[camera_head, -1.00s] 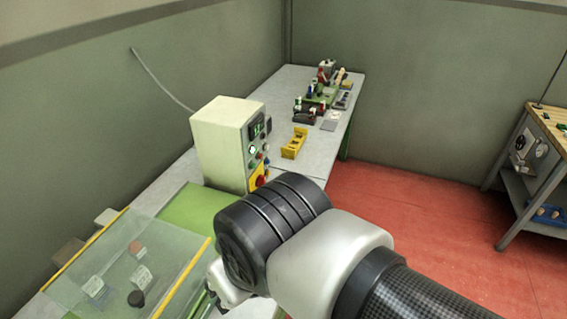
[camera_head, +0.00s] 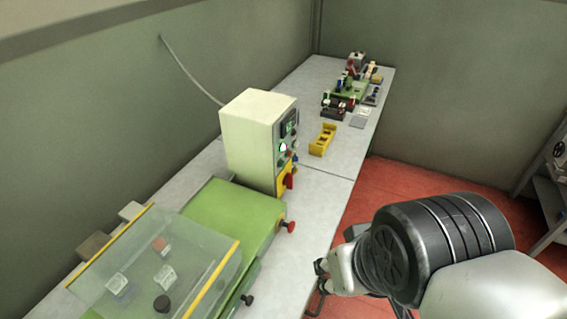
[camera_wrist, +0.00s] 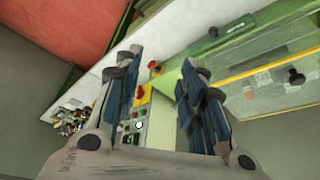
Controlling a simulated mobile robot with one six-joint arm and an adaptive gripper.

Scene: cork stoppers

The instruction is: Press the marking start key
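A cream control box (camera_head: 250,138) stands on the bench in the head view. Its narrow front panel carries a small display (camera_head: 289,124), several keys and a red knob on yellow. One round key (camera_head: 282,147) glows white-green. The lit key also shows in the wrist view (camera_wrist: 139,125), between my fingers in the picture. No label is readable, so I cannot tell which key is the marking start key. My gripper (camera_head: 321,274) is to the right of the box and nearer the camera, apart from it. In the wrist view my gripper (camera_wrist: 163,62) has its fingers spread with nothing between them.
A green machine (camera_head: 225,215) with a clear, yellow-edged cover (camera_head: 190,262) and a red knob (camera_head: 286,226) stands in front of the box. A yellow holder (camera_head: 322,140) and a green fixture (camera_head: 355,88) lie farther back. Red floor (camera_head: 405,185) is open on the right.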

